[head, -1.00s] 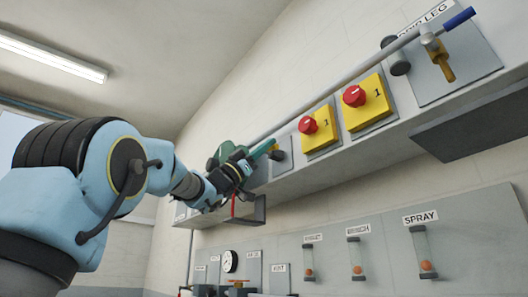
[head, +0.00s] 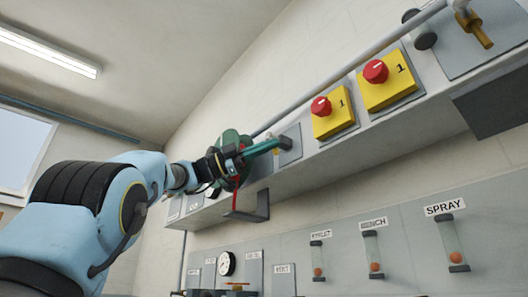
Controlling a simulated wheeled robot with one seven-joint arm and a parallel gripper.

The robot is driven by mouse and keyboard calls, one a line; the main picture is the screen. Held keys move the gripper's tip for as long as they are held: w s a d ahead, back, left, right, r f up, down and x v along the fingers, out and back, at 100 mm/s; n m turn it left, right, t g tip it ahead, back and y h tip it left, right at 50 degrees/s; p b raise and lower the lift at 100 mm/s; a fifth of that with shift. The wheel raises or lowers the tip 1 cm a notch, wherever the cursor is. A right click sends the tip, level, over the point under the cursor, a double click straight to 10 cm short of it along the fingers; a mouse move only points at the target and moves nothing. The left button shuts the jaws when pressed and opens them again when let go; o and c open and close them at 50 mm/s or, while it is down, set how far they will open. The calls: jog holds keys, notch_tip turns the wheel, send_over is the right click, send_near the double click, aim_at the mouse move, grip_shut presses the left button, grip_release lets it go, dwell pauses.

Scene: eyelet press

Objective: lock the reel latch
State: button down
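A dark green, rounded thing (head: 230,141), which may be the reel, is on the wall ledge near the picture's middle, partly hidden by my gripper. My gripper (head: 270,146) is in front of it at the end of the blue arm. Teal parts that look like its fingers point right, towards a small grey plate with a dark knob (head: 287,143). They overlap the knob in the picture; I cannot tell if they touch. The finger gap is not clear. I cannot make out the reel latch for certain. A red strip (head: 236,197) hangs below the gripper.
A long grey rod (head: 350,68) slants above the ledge. Two yellow boxes with red buttons (head: 333,118) (head: 388,83) are to the right. Below are a dial (head: 226,263) and labelled tubes, one marked SPRAY (head: 452,240). A dark bracket (head: 250,207) juts below the ledge.

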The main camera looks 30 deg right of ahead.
jog(key=shift+w+a+f, duration=0.15)
jog(key=shift+w+f, duration=0.05)
jog(key=shift+w, duration=1)
